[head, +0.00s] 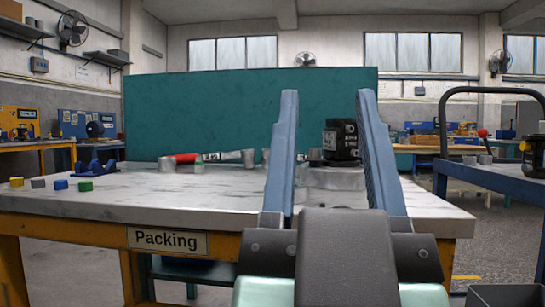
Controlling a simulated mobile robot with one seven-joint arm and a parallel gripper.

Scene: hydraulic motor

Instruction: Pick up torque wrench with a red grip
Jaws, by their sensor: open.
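A torque wrench with a red grip (184,158) lies near the back of the Packing table, left of my gripper. Its red grip points left, and its pale shaft seems to run right; small grey pieces near it make its far end hard to tell. My gripper (328,95) is open, with two long blue fingers pointing up and apart. It appears in front of the table's right part, and nothing shows held between the fingers. It is apart from the wrench in the picture. How far it is from the tabletop I cannot tell.
The Packing table (110,190) has a teal panel (200,105) behind it. A black block-like part (341,140) stands on the table, seen between my fingers. Small coloured blocks (61,184) and a blue holder (95,168) sit at left. A blue cart (500,178) stands at right.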

